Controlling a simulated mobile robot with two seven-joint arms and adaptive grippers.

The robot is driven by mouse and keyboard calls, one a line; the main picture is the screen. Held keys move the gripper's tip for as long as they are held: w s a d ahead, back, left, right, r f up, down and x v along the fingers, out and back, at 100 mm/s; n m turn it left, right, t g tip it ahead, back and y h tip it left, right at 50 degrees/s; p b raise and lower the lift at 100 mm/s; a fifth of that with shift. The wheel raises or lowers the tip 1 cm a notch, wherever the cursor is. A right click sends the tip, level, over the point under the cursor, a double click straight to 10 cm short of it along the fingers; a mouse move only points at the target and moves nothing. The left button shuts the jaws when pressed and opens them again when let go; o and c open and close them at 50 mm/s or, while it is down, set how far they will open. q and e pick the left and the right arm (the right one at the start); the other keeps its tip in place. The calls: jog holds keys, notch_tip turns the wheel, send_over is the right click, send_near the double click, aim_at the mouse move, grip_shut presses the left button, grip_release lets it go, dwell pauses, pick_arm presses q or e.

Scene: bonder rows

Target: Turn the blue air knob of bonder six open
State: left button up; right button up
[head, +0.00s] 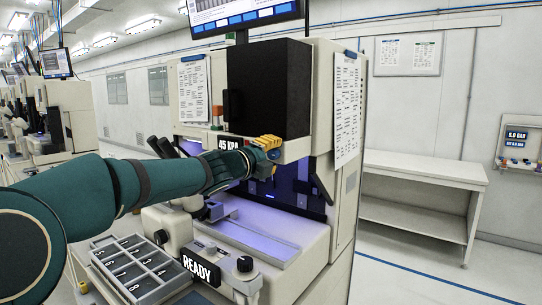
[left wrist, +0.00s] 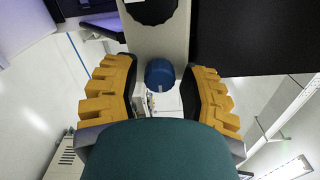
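The bonder (head: 325,190) is a cream cabinet with a black upper box. A pressure display (head: 228,144) on its front reads 45 KPA. My left gripper (head: 266,143) is at the bonder's front, right of this display, with its yellow fingers largely covering the spot. In the left wrist view, the round blue air knob (left wrist: 160,73) sits between the two yellow fingers. The fingers are open, with a gap on each side of the knob. A small white mark shows at the knob's lower edge. No bonder number is legible. My right gripper is out of view.
A READY sign (head: 201,268) and a numbered tray (head: 142,262) stand at the bonder's front. A monitor (head: 245,14) hangs above. A white bench (head: 423,170) and a wall panel (head: 519,147) are at right. Other machines (head: 65,122) line the left. The floor at right is clear.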

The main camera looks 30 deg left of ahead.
pick_arm(q)
jog(key=s+a, duration=0.1)
jog(key=s, duration=1.1)
dwell(0.6)
